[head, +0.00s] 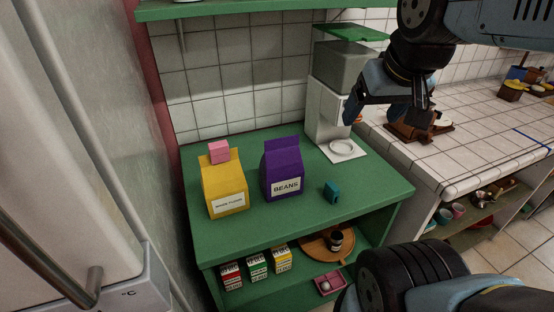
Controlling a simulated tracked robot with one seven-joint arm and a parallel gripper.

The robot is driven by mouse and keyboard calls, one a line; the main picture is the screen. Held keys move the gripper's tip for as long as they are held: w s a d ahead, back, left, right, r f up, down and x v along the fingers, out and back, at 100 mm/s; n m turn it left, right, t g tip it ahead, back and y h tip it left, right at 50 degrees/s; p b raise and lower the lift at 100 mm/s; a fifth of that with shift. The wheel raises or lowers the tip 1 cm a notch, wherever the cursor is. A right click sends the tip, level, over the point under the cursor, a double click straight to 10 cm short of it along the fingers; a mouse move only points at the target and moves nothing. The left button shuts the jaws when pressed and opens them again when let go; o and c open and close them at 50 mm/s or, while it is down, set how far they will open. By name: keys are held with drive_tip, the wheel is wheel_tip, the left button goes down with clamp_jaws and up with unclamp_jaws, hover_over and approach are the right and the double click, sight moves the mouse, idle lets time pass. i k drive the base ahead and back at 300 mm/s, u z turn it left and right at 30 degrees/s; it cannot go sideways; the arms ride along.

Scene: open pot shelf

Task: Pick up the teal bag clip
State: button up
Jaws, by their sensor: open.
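The teal bag clip (332,192) is a small blocky piece standing on the green top of the shelf unit, right of the purple bag and near the front right edge. Nothing touches it. My gripper (388,112) hangs from the upper right, above and to the right of the clip and well apart from it. Its fingers are spread, and I see nothing held between them.
A purple beans bag (283,172) and a yellow bag (224,187) with a pink clip (219,152) stand left. A grey machine (327,125) stands behind. Small boxes (257,267) and a wooden tray (315,247) sit below. A tiled counter (480,150) is right.

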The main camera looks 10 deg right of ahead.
sight(331, 192)
drive_tip(key=u, duration=0.15)
drive_tip(key=k, duration=1.2)
drive_tip(key=z, duration=0.85)
drive_tip(key=i, duration=1)
drive_tip(key=u, duration=0.1)
